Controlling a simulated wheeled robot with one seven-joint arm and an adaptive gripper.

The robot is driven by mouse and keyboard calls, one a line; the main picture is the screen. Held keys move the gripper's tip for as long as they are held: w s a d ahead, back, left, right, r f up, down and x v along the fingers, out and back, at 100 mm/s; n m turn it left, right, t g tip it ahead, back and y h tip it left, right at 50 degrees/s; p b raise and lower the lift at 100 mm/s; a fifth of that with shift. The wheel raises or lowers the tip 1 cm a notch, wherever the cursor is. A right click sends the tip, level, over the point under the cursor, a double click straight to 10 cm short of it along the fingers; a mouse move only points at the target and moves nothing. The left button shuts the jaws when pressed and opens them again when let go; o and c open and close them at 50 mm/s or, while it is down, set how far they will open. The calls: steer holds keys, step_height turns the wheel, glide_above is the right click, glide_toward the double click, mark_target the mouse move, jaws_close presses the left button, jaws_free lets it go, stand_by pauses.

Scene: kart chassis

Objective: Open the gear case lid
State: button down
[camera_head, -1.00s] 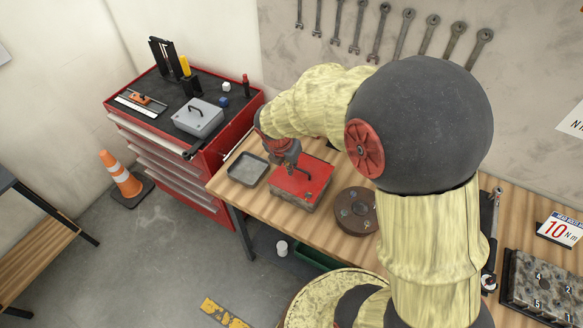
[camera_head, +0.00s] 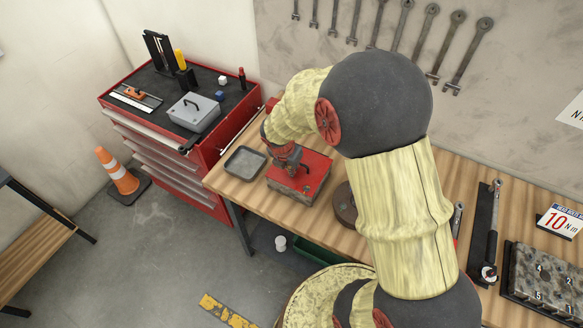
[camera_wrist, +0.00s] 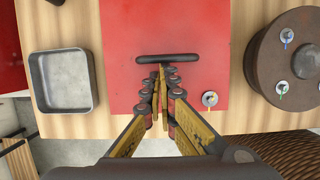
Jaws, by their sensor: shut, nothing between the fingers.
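The gear case is a grey box with a flat red lid (camera_head: 318,168) on the wooden bench. The lid also fills the middle of the wrist view (camera_wrist: 205,35). A dark bar handle (camera_wrist: 168,59) runs across the lid there. My gripper (camera_wrist: 161,72) is shut and empty, its fingertips at the near side of the handle, around its middle. Whether they touch the handle or the lid I cannot tell. In the head view my gripper (camera_head: 291,168) is low over the lid and hides part of it.
A shallow grey tray (camera_head: 245,163) lies left of the case. A round brown part (camera_head: 344,205) with bolts stands to the right, partly behind my arm; it shows better in the wrist view (camera_wrist: 270,70). A red tool cabinet (camera_head: 215,155) adjoins the bench at left.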

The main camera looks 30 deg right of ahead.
steer(key=shift+r, duration=0.1)
steer(key=p, duration=0.2)
steer(key=shift+w+d+r+y+p, duration=0.1)
steer(key=shift+r+y+p, duration=0.2)
steer(key=shift+p, duration=0.05)
